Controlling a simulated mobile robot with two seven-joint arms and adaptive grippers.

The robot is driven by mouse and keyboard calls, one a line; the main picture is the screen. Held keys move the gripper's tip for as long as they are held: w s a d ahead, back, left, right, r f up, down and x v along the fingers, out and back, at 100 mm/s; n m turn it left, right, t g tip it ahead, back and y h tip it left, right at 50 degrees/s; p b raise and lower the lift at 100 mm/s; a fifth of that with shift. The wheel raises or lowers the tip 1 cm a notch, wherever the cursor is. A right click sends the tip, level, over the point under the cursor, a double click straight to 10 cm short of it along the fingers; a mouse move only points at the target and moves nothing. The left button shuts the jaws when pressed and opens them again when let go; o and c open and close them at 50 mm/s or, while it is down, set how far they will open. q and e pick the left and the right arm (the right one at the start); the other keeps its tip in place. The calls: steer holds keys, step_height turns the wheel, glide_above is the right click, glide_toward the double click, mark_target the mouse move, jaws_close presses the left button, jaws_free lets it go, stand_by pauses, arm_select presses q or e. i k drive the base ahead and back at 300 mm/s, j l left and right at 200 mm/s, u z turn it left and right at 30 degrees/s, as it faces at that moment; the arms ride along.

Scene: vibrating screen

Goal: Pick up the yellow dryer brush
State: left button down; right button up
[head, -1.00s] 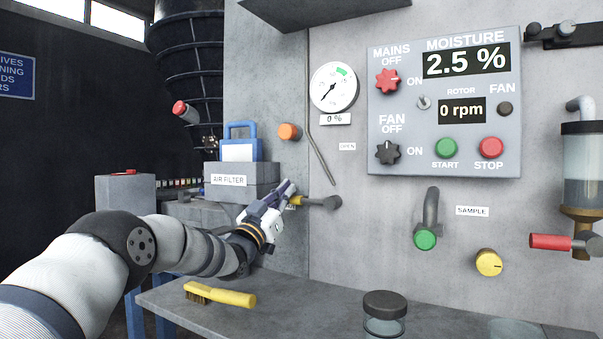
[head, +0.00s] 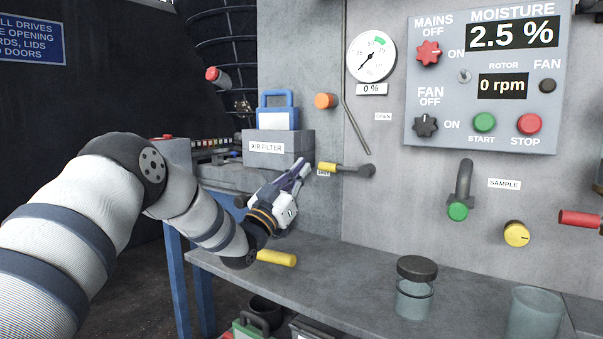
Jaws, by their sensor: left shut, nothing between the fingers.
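The yellow dryer brush lies on the grey shelf. Its yellow handle (head: 277,258) shows just right of my left wrist; its bristle end is hidden behind my arm. My left gripper (head: 301,168) is shut and empty. It is raised above the shelf, above the brush and apart from it, pointing up and to the right. Its tips are close to a yellow-handled lever on the grey panel (head: 327,167); I cannot tell whether they touch. My right gripper is out of view.
A lidded jar (head: 415,290) and an open glass container (head: 535,312) stand on the shelf (head: 350,275) to the right. An air filter box (head: 278,148) is behind my gripper. The control panel (head: 483,85) has knobs and buttons. The shelf's middle is clear.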

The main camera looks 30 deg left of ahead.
mark_target(273, 258)
steer(key=k+j, duration=0.1)
steer(key=k, duration=0.9)
